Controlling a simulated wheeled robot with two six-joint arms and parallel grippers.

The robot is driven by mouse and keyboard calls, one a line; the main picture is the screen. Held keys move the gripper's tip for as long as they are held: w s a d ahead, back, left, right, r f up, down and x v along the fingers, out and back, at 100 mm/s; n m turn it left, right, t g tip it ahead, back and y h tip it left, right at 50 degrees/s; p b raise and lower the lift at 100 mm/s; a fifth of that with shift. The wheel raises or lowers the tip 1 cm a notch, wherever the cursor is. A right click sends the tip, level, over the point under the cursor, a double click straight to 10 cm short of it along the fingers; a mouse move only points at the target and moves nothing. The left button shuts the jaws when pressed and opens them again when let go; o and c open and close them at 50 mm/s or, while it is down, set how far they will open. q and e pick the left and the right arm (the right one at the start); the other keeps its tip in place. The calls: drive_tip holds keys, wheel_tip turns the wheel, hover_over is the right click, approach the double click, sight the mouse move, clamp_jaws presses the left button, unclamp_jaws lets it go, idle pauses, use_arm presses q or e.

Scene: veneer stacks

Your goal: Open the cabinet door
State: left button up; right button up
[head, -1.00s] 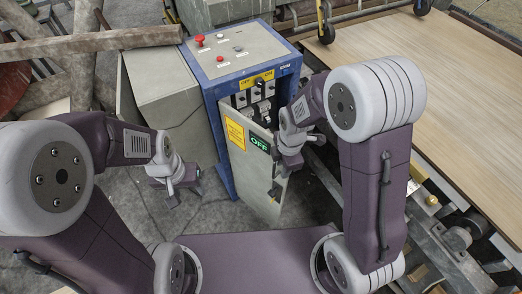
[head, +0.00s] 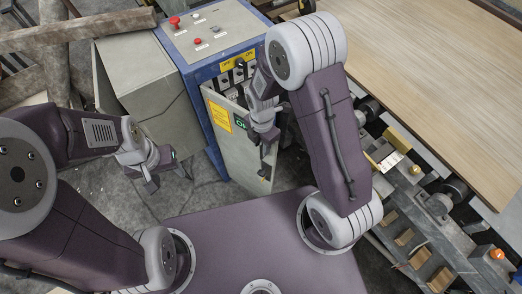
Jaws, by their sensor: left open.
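The cabinet (head: 217,121) is a blue-framed box with a grey control top, at the upper middle of the head view. Its grey door (head: 228,148), with a yellow label and a green-lettered sign, stands partly open, and switches show in the gap above it. A dark handle (head: 264,171) sits near the door's free edge. My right gripper (head: 267,146) is at that free edge, just above the handle; its fingers are partly hidden and its grip is unclear. My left gripper (head: 152,180) is open and empty, left of the door and apart from the cabinet.
A grey box (head: 145,80) stands against the cabinet's left side. Wooden beams (head: 85,27) lie at the upper left. A veneer sheet (head: 440,75) on machinery fills the right. Bare floor (head: 190,188) shows left of the door.

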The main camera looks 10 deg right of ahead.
sight(261, 150)
drive_tip(key=f, duration=0.5)
drive_tip(key=shift+w+f, duration=0.2)
drive_tip(key=shift+w, duration=0.2)
drive_tip(key=shift+s, duration=0.2)
drive_tip(key=shift+w, duration=0.1)
clamp_jaws()
idle(0.6)
